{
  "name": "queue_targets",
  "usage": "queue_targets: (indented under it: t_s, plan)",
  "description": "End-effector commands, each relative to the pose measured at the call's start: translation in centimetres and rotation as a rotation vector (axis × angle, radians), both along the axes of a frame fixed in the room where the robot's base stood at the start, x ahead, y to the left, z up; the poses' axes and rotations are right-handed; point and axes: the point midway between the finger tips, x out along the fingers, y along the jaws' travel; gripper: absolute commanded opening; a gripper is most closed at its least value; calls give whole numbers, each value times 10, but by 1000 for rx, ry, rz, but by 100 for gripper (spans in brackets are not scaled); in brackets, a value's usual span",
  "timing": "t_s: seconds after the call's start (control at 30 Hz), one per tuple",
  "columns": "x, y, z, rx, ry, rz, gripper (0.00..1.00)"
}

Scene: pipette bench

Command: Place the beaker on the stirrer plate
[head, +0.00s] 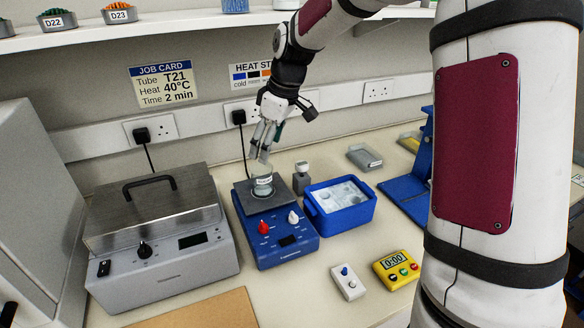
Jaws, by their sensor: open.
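The beaker (262,187) is a small clear glass with a white label. It stands upright on the dark top plate of the blue stirrer (282,241), near the middle of that plate. The stirrer has a red knob and a white knob on its front. My gripper (263,154) points down just above the beaker, with its fingers open at or close to the rim. I cannot tell whether a fingertip still touches the glass. The fingers hide part of the beaker's top.
A grey heating box (165,262) with a handled lid stands left of the stirrer. A blue ice tub (341,221) is close on its right, with a small grey block (301,178) behind. A white switch box (348,283) and yellow timer (396,270) lie in front right.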

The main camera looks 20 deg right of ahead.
Motion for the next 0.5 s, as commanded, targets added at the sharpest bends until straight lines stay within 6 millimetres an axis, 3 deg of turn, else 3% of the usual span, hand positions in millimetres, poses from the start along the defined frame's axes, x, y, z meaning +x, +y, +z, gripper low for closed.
queue_targets:
  t_s: [0.17,0.5]
  plan:
    - [-45,11,35,-68,-9,-89,68]
    - [-164,19,89,-122,-75,-376,68]
